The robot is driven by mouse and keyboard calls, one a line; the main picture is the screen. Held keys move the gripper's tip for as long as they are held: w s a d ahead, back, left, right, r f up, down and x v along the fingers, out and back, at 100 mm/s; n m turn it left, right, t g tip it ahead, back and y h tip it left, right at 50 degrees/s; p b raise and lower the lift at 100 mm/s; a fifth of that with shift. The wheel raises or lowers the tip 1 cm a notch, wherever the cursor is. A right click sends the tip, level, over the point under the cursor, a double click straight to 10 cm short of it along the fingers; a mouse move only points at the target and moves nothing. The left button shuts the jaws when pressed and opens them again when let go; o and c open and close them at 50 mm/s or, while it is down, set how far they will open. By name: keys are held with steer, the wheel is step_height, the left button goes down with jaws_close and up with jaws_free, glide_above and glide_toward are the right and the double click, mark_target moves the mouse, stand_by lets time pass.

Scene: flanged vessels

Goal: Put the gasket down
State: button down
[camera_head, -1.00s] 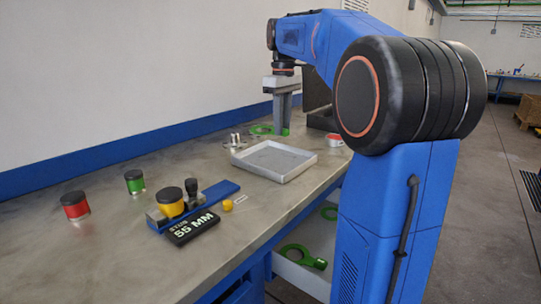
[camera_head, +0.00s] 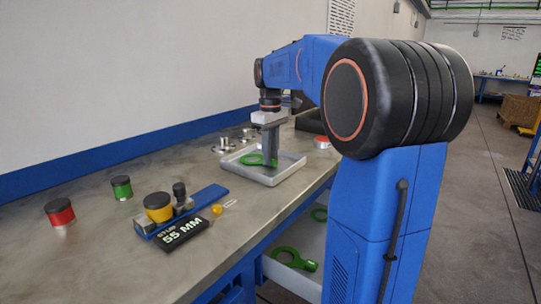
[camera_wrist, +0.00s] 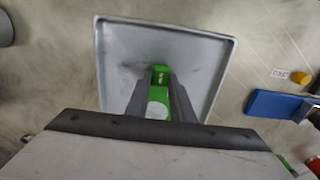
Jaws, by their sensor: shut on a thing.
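The green ring-shaped gasket with a tab (camera_head: 252,159) is held by my gripper (camera_head: 271,163) over the grey tray (camera_head: 278,180). In the wrist view the gripper's fingers (camera_wrist: 163,110) are shut on the gasket's green tab (camera_wrist: 160,76), with the tray's rim (camera_wrist: 103,60) around it. The fingers hide part of the gasket. I cannot tell whether the gasket touches the tray floor.
An open drawer (camera_head: 280,270) below the bench holds more green gaskets (camera_head: 297,258). A blue stand with a yellow-banded cylinder (camera_head: 158,208), a "STUD 55 MM" sign (camera_head: 182,232), and red (camera_head: 60,213) and green (camera_head: 122,188) cylinders stand nearer. Metal flanged parts (camera_head: 226,145) stand behind the tray.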

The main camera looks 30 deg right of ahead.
steer(key=shift+f, duration=0.15)
steer(key=c, duration=1.5)
jaws_free()
steer(key=shift+c, duration=0.2)
step_height(320, 180, up, 12)
steer(key=shift+s, duration=0.1)
